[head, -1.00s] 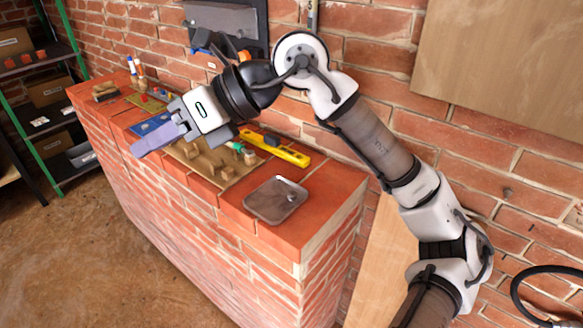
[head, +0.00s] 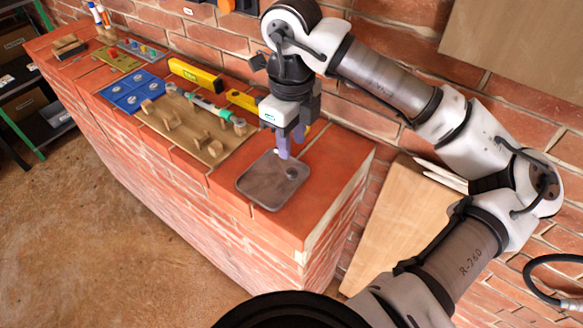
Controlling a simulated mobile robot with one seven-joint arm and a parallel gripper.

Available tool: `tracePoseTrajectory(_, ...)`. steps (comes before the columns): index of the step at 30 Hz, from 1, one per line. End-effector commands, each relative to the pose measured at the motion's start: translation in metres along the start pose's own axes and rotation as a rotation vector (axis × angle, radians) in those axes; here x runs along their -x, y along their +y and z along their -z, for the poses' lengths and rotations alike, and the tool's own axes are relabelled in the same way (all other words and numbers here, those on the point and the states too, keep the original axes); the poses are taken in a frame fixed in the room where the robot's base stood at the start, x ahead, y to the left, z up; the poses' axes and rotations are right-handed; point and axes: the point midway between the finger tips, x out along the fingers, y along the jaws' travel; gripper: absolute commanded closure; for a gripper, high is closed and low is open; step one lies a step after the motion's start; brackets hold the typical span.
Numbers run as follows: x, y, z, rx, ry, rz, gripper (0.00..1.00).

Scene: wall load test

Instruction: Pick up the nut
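The nut (head: 291,173) looks like a small grey round piece. It lies on the right part of a dark metal tray (head: 258,187) on the near end of the brick ledge. My gripper (head: 285,153) points down over the tray's far edge, with its purple fingertips just above and behind the nut in the picture. I see nothing held in it. The fingers overlap in this view, so the gap between them cannot be made out, nor the exact height above the tray.
Left of the tray is a wooden board (head: 208,152) with several wooden pegs. The brick wall runs close behind; the ledge's right end is bare.

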Motion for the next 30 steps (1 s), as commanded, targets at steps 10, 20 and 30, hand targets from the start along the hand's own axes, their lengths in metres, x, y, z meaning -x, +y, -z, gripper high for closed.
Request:
tracePoseTrajectory(10,-0.028,0.002,0.001,0.002,-0.002,-0.003,0.67)
tracePoseTrajectory(20,-0.069,0.003,0.002,0.000,-0.003,-0.002,0.67)
tracePoseTrajectory(30,-0.072,0.002,0.001,0.001,-0.003,0.000,0.78)
